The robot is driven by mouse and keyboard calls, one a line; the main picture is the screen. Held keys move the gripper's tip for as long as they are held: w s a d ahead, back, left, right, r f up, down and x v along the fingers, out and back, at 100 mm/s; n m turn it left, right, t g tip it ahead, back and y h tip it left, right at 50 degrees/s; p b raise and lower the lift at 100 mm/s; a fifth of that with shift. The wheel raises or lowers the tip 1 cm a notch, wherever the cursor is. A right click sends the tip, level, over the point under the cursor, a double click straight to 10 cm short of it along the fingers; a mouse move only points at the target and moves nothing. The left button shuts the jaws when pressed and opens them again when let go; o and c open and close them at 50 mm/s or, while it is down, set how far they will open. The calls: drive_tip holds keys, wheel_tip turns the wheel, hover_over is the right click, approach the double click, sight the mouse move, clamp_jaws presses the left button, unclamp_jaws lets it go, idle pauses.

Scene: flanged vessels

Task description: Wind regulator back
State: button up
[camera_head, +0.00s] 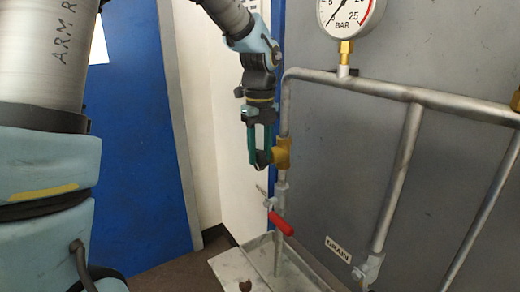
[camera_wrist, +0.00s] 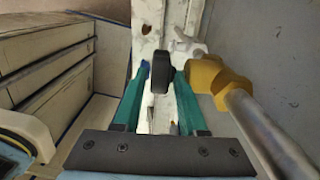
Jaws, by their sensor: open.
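The regulator is a brass body (camera_head: 282,152) on the vertical pipe at the left end of the pipework. It also shows in the wrist view (camera_wrist: 207,78), at the right, with a dark round knob (camera_wrist: 160,78) to its left. My gripper (camera_head: 261,160) points down just left of the brass body. In the wrist view its two teal fingers (camera_wrist: 161,72) stand apart, one on each side of the knob. I cannot tell whether either finger touches the knob. In the head view the knob is mostly hidden by the fingers.
A pressure gauge (camera_head: 348,14) stands on the upper pipe (camera_head: 385,90). A red lever (camera_head: 281,222) sits on the pipe below the regulator. A metal tray (camera_head: 228,268) lies beneath, near a DRAIN label (camera_head: 338,249). A blue door (camera_head: 140,150) is at the left.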

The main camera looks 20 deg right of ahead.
drive_tip(key=shift+f, duration=0.15)
drive_tip(key=shift+c, duration=0.2)
clamp_jaws()
